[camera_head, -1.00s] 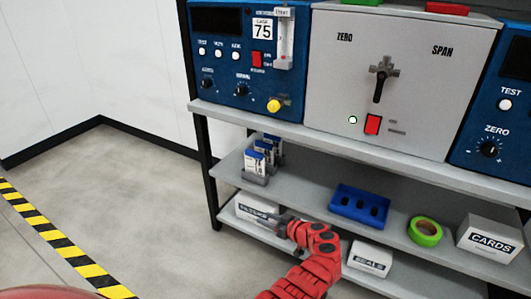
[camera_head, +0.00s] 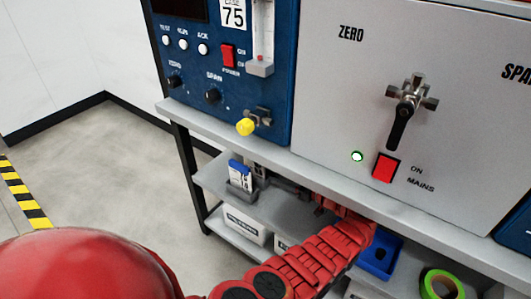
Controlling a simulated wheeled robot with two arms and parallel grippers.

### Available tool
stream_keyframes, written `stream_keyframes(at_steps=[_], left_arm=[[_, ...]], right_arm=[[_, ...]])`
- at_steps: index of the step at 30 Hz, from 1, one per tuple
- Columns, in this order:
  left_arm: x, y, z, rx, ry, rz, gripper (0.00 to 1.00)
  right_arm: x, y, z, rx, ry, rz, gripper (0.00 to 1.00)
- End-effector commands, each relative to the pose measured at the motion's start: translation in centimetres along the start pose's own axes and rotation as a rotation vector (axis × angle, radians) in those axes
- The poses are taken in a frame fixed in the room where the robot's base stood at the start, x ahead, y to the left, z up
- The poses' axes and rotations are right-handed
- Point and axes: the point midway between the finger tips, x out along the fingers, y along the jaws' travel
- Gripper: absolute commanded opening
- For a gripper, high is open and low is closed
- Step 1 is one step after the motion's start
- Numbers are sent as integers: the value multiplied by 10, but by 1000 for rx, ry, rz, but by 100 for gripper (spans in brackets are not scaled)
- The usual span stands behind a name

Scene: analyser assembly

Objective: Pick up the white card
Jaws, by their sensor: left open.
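A white card (camera_head: 240,174) with a blue top edge and dark print stands upright in a small grey holder (camera_head: 243,194) at the left end of the middle shelf. The red arm in the centre is my left arm; it reaches in under the worktop. Its grey left gripper (camera_head: 284,184) is open, to the right of the white card and apart from it. The fingertips are dark and partly hidden in shadow. Any cards behind the front one are mostly hidden. My right gripper is not in view.
The worktop edge (camera_head: 270,160) runs just above the gripper. A blue tray (camera_head: 385,262) and a green tape roll (camera_head: 440,284) are on the shelf to the right. A white labelled box (camera_head: 243,226) stands on the shelf below. Panels with knobs stand above.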

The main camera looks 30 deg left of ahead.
Motion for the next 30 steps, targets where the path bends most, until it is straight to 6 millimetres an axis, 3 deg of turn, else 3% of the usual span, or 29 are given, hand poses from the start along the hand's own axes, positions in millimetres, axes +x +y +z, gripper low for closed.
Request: stream_keyframes(at_steps=[5, 13, 25, 30], left_arm=[[10, -1, 0, 1, 0, -3, 42], [57, -1, 0, 2, 0, -3, 42], [108, 4, -2, 4, 1, -3, 42], [120, 5, -4, 0, 0, 0, 42]], right_arm=[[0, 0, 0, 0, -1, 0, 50], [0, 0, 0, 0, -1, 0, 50], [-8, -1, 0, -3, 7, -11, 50], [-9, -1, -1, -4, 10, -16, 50]])
